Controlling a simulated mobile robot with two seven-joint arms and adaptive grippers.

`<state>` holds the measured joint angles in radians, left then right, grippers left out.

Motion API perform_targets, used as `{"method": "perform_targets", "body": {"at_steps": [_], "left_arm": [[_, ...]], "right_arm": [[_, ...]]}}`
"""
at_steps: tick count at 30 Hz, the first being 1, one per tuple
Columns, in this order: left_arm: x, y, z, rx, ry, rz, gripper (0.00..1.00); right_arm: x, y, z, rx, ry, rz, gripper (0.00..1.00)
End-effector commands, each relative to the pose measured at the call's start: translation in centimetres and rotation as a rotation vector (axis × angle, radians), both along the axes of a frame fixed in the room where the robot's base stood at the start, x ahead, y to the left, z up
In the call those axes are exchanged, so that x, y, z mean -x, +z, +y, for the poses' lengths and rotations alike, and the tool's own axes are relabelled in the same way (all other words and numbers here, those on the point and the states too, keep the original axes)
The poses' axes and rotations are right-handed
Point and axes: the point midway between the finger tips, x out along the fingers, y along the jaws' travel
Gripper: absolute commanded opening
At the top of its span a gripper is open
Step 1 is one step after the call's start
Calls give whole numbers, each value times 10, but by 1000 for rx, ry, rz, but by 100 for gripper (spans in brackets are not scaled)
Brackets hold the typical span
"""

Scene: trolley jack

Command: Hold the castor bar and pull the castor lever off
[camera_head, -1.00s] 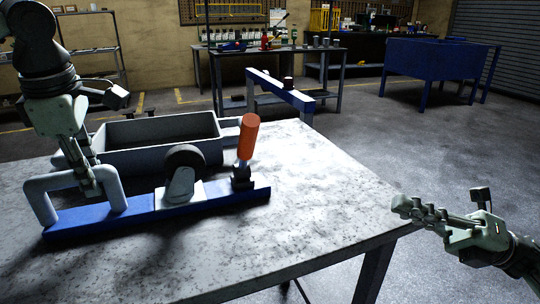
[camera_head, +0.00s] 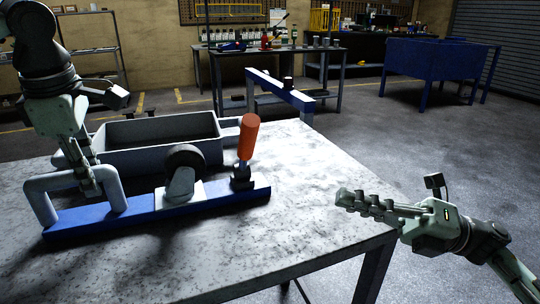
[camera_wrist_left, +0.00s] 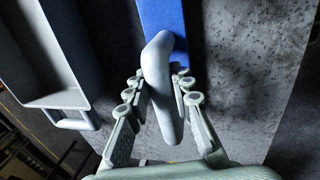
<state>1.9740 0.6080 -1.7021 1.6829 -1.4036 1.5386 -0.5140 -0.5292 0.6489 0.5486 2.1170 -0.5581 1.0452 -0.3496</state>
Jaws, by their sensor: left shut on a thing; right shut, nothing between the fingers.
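The castor bar is a blue bar (camera_head: 85,221) lying along the table in the head view, with a grey arched handle (camera_head: 40,203) at its left end. My left gripper (camera_head: 92,188) is shut on that handle. In the left wrist view the fingers of my left gripper (camera_wrist_left: 160,95) lie on both sides of the grey handle (camera_wrist_left: 158,65). A castor wheel (camera_head: 186,157) on a pale mount stands mid-bar. The castor lever, with an orange-red grip (camera_head: 248,137), stands upright in a dark socket at the bar's right end. My right gripper (camera_head: 345,197) is shut and empty, right of the lever, over the table's right part.
A grey open tray (camera_head: 160,130) stands behind the bar on the table (camera_head: 230,255). A blue frame with a post (camera_head: 280,90) rises beyond the table's far edge. The table between the lever and my right gripper is clear.

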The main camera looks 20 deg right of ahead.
Motion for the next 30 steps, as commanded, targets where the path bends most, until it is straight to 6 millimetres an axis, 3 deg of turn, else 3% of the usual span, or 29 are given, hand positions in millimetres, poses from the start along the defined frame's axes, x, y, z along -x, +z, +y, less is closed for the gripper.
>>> {"method": "perform_targets", "body": {"at_steps": [15, 22, 30], "left_arm": [[0, 0, 0, 0, 1, -1, 0], [0, 0, 0, 0, 1, -1, 0], [0, 0, 0, 0, 1, -1, 0]], "right_arm": [[-55, 34, 95, 3, 4, -6, 0], [-81, 47, 101, 1, 0, -3, 0], [-90, 52, 102, 1, -1, 0, 0]]}}
